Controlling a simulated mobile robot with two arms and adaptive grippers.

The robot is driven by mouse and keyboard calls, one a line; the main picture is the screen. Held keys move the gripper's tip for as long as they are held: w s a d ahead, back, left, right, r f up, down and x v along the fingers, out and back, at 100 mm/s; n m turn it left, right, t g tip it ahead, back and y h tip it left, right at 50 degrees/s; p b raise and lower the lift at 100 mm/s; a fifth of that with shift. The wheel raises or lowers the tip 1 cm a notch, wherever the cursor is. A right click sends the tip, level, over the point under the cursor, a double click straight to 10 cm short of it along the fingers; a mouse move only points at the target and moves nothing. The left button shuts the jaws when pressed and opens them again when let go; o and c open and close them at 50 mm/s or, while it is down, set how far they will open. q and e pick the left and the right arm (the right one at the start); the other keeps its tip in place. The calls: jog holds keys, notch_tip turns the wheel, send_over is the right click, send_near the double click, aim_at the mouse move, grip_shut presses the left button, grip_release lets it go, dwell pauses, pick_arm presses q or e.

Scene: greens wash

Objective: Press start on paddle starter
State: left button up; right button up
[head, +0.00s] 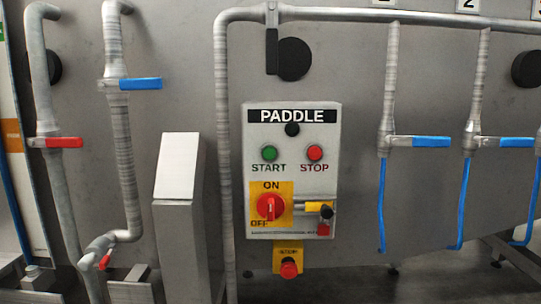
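The paddle starter (252,146) is a light grey box labelled PADDLE on the steel wall, in the middle of the head view. Its green START button (269,153) is at the left, beside the red STOP button (315,153). A black round knob (292,129) sits above them. Below is a red rotary switch (270,207) on a yellow plate marked ON and OFF. To its right is a yellow and black part (318,208) with a red piece under it. Neither gripper is in view.
A red button on a yellow box (289,269) hangs below the starter. A vertical pipe (224,150) runs close at its left, and a grey post (180,220) stands further left. Blue-handled valves (417,141) are at the right. The starter's front is unobstructed.

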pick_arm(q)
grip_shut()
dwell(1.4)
